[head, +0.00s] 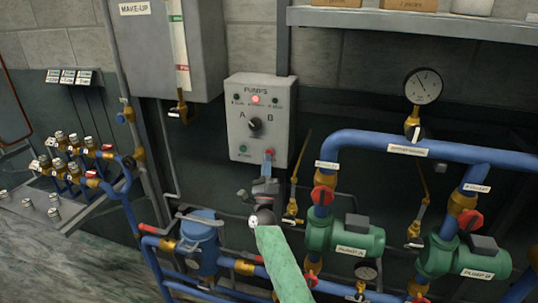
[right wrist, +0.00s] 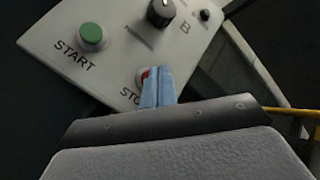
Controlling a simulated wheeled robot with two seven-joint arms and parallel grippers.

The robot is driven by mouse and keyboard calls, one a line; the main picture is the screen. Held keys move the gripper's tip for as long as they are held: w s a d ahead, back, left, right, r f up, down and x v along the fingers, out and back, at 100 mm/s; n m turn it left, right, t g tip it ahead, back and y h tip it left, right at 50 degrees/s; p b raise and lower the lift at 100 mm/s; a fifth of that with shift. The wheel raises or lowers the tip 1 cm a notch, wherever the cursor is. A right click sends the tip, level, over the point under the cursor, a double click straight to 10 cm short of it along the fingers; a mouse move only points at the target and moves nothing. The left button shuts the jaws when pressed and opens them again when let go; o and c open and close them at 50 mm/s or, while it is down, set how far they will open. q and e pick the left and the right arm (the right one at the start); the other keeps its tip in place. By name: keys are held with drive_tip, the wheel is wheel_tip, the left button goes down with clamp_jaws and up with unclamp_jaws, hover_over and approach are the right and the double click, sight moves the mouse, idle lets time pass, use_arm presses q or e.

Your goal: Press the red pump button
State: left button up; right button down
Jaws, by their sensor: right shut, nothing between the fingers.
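The grey pump control box (head: 240,90) hangs on the wall, with a selector knob (head: 254,124) between A and B and a lit red lamp (head: 256,99) near its top. Its green START button (right wrist: 91,35) is at the left of the red STOP button (right wrist: 145,75). My right gripper (right wrist: 158,86) is shut and empty, its blue fingertips in front of the red button and covering most of it. I cannot tell whether they touch it. In the head view the right gripper (head: 269,159) is at the box's lower right. My left gripper is not in view.
Blue pipes (head: 375,141) with a gauge (head: 423,86) and green pumps (head: 345,236) stand to the right. A blue canister (head: 199,238) is at the lower left of the gripper. A thin valve lever (head: 301,155) stands close to the box's right side.

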drive_tip(key=shift+s, duration=0.15)
drive_tip(key=s, duration=0.1)
drive_tip(key=s+a, duration=0.1)
drive_tip(key=s, duration=0.2)
drive_tip(key=shift+s+a, duration=0.3)
drive_tip(key=shift+s, duration=0.05)
idle(0.4)
idle(0.5)
